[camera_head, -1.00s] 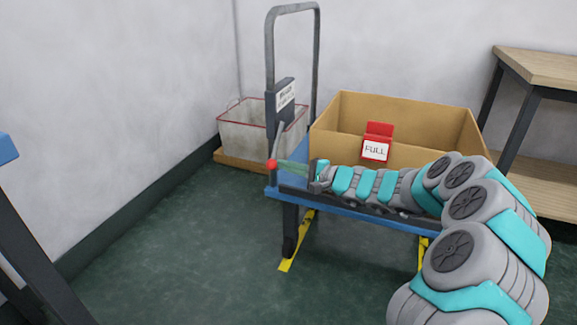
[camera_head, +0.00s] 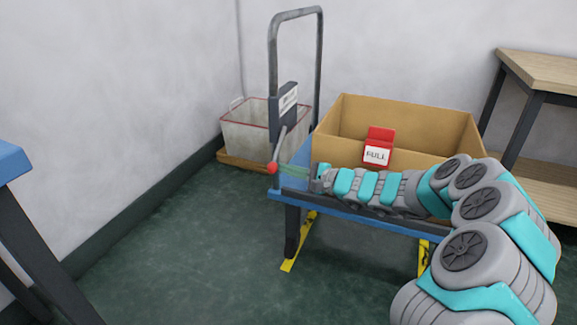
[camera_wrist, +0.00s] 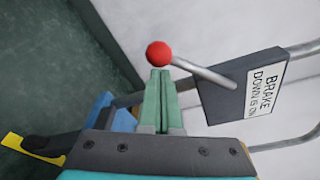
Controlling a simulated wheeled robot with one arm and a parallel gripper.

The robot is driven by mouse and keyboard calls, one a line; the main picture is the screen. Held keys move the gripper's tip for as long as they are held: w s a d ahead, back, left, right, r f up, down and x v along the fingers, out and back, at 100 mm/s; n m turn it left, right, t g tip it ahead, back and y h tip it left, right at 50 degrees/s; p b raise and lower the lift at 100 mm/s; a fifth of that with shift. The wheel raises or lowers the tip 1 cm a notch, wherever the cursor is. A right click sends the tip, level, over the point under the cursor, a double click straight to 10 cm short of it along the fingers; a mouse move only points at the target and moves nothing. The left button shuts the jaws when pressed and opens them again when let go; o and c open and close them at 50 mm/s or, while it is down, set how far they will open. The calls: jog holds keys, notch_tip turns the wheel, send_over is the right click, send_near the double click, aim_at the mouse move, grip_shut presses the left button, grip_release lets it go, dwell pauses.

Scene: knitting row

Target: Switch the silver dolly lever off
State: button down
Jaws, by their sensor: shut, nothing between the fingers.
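The silver lever (camera_head: 281,146) is a thin rod with a red ball (camera_head: 272,168) at its end. It slopes down from a dark box (camera_head: 283,110) on the dolly's upright handle. In the wrist view the lever (camera_wrist: 203,74) runs from its red ball (camera_wrist: 159,54) to the box (camera_wrist: 225,95), whose label reads "BRAKE DOWN IS ON". My gripper (camera_head: 285,167) is shut and empty, with its green fingers beside the ball. In the wrist view the fingertips (camera_wrist: 160,74) lie just below the ball; I cannot tell whether they touch it.
The blue dolly deck (camera_head: 355,214) carries an open cardboard box (camera_head: 440,122) with a red-and-white FULL sign (camera_head: 377,148). A pale bin (camera_head: 248,130) stands behind by the wall. A wooden-topped table (camera_head: 550,70) is at right, a blue-topped one (camera_head: 12,160) at left. Green floor (camera_head: 190,255) lies clear.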

jog(key=s+a+r+m+g+p, duration=0.1)
jog(key=s+r+m+p, duration=0.3)
jog(key=r+p, duration=0.3)
jog(key=shift+a+m+p, duration=0.2)
jog(key=shift+m+p, duration=0.1)
jog(key=shift+p, duration=0.6)
jog(key=shift+r, duration=0.2)
jog(key=s+d+f+b, duration=0.1)
jog(key=s+d, duration=0.2)
jog(key=d, duration=0.8)
jog(key=shift+f+b, duration=0.3)
jog(key=shift+b, duration=0.05)
jog(key=shift+s, duration=0.15)
